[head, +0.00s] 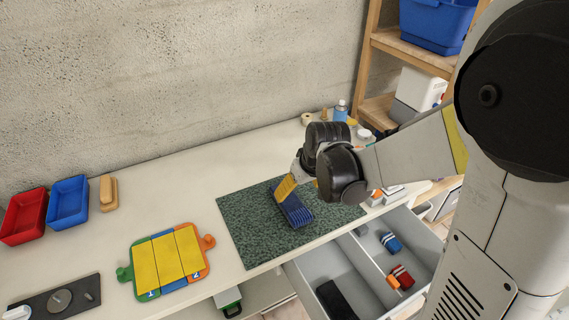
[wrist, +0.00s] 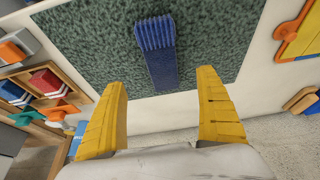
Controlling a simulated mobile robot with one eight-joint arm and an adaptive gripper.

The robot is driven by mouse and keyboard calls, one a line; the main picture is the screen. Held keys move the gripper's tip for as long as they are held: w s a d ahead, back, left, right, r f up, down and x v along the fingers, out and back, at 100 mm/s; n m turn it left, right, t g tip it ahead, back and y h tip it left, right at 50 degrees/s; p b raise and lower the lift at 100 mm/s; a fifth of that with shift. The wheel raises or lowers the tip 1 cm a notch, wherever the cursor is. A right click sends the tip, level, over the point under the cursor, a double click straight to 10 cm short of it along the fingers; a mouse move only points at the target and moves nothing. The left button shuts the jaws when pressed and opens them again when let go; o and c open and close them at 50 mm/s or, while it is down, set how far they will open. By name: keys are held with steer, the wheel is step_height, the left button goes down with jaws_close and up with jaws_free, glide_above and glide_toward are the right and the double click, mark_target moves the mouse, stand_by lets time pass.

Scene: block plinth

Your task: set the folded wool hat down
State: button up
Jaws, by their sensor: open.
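The folded wool hat (head: 294,208) is blue and ribbed. It rests on the dark green mat (head: 245,228) on the worktop. In the wrist view the hat (wrist: 157,50) lies just ahead of my fingertips, with its ribbed end farthest away. My gripper (head: 285,188) is just above and beside the hat in the head view, where one yellow finger partly overlaps it. In the wrist view my gripper (wrist: 162,80) has its two yellow fingers wide apart, with nothing held between them. The arm covers the mat's far right part in the head view.
An open drawer (head: 340,262) below the front edge holds blue and red striped folded items. A yellow panelled board (head: 168,262) lies left of the mat. Red (head: 24,216) and blue (head: 68,203) trays stand far left. Bottles stand behind my arm. The worktop behind the mat is clear.

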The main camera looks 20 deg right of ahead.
mark_target(290, 201)
steer(key=b+x, duration=0.2)
steer(key=x, duration=0.3)
steer(key=shift+s+a+f, duration=0.1)
steer(key=shift+f, duration=0.05)
steer(key=b+x, duration=0.3)
steer(key=x, duration=0.3)
steer(key=shift+a, duration=0.15)
steer(key=shift+r, duration=0.25)
steer(key=c, duration=1.4)
